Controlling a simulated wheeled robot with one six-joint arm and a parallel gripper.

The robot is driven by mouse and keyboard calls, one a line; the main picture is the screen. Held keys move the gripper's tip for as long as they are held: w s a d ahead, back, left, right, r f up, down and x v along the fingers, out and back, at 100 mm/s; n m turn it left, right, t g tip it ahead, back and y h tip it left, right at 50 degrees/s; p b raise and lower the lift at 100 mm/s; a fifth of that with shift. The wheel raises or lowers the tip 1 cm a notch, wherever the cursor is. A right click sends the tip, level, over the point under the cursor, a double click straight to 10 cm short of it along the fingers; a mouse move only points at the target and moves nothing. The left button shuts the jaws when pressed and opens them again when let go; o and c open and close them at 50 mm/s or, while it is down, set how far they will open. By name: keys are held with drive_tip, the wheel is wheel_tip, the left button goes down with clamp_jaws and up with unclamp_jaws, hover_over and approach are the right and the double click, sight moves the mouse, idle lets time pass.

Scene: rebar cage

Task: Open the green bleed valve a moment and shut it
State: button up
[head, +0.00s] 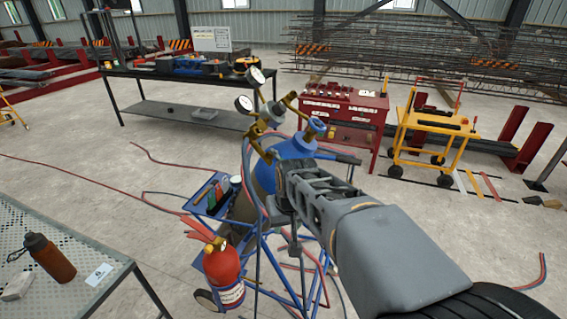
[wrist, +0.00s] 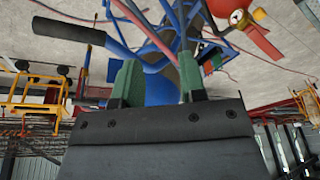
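I cannot make out a green bleed valve in either view; my arm hides part of the cart. A blue-topped gas cylinder (head: 295,147) stands in a blue tube-frame cart, with a blue handwheel (head: 317,126), brass fittings and two round gauges (head: 256,77) above it. My gripper (head: 282,180) is in front of the cylinder's upper part in the head view. In the wrist view my gripper (wrist: 158,70) shows two green-padded fingers standing apart. Blue parts of the cart or cylinder (wrist: 158,88) show behind the gap; I see nothing gripped. Contact cannot be told.
A red fire extinguisher (head: 223,270) is at the cart's front left. Red and blue hoses (head: 165,203) trail over the floor. A perforated table (head: 62,262) is at left, a red cabinet (head: 340,112) and yellow trolley (head: 430,130) behind. Floor between them is mostly open.

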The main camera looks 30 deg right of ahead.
drive_tip(key=shift+o, duration=0.4)
drive_tip(key=w+d+r, duration=0.6)
drive_tip(key=shift+d+y, duration=0.3)
drive_tip(key=shift+d, duration=0.1)
drive_tip(key=n+y, duration=0.3)
drive_tip(key=n, duration=0.8)
approach(281, 162)
drive_tip(key=x, duration=0.7)
drive_tip(key=d+x, duration=0.1)
drive_tip(key=x, duration=0.2)
drive_tip(key=shift+f, duration=0.55)
drive_tip(key=shift+c, duration=0.3)
clamp_jaws()
